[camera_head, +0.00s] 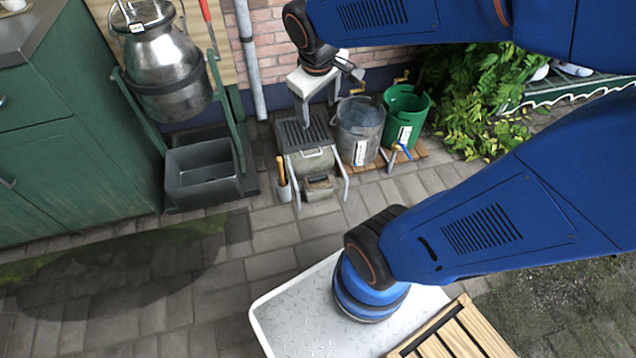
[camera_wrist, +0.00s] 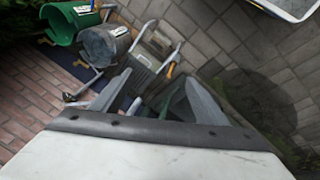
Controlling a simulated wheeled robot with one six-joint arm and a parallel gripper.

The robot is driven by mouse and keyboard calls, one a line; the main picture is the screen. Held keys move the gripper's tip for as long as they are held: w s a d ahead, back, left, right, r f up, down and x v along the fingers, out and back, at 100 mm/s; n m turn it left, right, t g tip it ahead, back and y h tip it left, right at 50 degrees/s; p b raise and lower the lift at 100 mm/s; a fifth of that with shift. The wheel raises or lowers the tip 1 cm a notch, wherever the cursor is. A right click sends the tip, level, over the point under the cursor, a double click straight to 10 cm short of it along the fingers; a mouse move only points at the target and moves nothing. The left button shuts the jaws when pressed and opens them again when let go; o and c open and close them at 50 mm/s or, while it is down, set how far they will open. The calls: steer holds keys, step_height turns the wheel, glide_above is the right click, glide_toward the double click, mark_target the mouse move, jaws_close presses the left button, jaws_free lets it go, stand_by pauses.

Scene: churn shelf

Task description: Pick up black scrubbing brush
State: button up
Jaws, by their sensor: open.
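I cannot pick out a black scrubbing brush for certain in either view. A dark block with a tan part (camera_head: 318,187) sits low at the front of a grey metal stand, too small to name surely. My gripper (camera_head: 316,108) has a white body and grey fingers and points down over the stand's dark ridged top (camera_head: 304,133). In the wrist view my gripper (camera_wrist: 158,88) has its fingers spread apart, with nothing seen between them. Its fingers and body hide part of the stand there.
A grey metal bucket (camera_head: 360,128) and a green bucket (camera_head: 405,115) stand right of the stand. A wooden-handled tool (camera_head: 282,178) is at its left.

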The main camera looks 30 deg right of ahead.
steer(key=w+d+f+n+g+h, duration=0.1)
steer(key=w+d+f+n, duration=0.2)
steer(key=w+f, duration=0.6)
steer(key=n+g+h, duration=0.1)
steer(key=n+g, duration=0.2)
steer(key=n, duration=0.6)
glide_above(317, 177)
steer(key=w+a, duration=0.1)
steer(key=a, duration=0.5)
step_height(317, 177, down, 34)
steer(key=x, duration=1.1)
steer(key=shift+w+d+f, duration=0.1)
steer(key=shift+d+f, duration=0.2)
steer(key=shift+w+x, duration=0.15)
steer(key=shift+x, duration=1.25)
steer(key=shift+w+x, duration=0.15)
steer(key=shift+x, duration=1.25)
steer(key=shift+d, duration=0.1)
steer(key=c, duration=1.3)
